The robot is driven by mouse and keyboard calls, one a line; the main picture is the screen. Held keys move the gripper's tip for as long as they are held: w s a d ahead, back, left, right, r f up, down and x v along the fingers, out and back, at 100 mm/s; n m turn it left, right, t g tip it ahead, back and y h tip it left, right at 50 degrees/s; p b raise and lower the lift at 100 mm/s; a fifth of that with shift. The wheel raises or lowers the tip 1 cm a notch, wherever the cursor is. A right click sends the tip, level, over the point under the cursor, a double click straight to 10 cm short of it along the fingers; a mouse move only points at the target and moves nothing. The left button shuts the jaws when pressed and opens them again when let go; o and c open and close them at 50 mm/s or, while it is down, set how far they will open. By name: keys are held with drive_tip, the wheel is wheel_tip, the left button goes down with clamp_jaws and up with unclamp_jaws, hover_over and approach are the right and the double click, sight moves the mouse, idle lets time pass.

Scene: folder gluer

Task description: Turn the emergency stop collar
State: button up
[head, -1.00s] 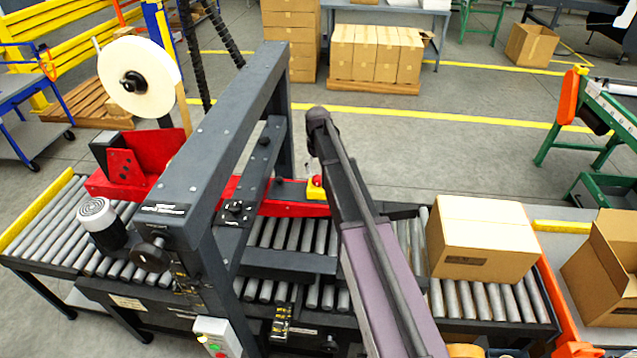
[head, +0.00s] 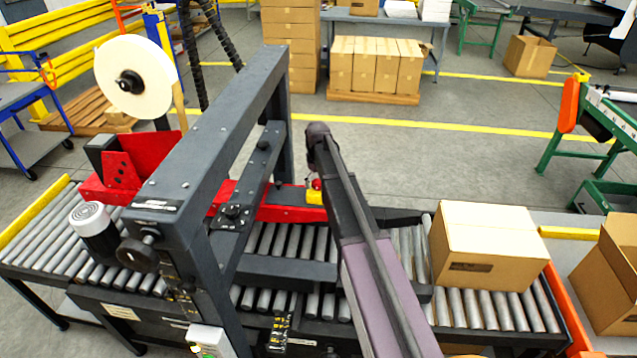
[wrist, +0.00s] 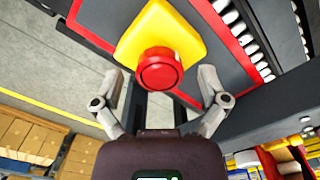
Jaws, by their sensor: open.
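The emergency stop is a red round button (wrist: 160,68) on a yellow housing (wrist: 160,30), in the top middle of the wrist view. In the head view the red button (head: 317,184) and yellow housing (head: 314,197) sit on the red beam, partly hidden by my arm. My gripper (wrist: 160,80) is open, with one finger on each side of the button and the button between and beyond the fingertips. No finger visibly touches it. The gripper is hidden behind my arm in the head view.
The red beam (head: 285,213) runs under the dark machine frame (head: 215,130). The roller conveyor (head: 500,305) carries a closed carton (head: 487,250) right of my arm. A tape roll (head: 135,78) stands at the left.

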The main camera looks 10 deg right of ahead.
drive_tip(key=c, duration=1.1)
drive_tip(key=shift+c, duration=0.2)
drive_tip(key=shift+m, duration=0.4)
drive_tip(key=m, duration=0.4)
drive_tip(key=shift+s, duration=0.1)
drive_tip(key=m, duration=0.5)
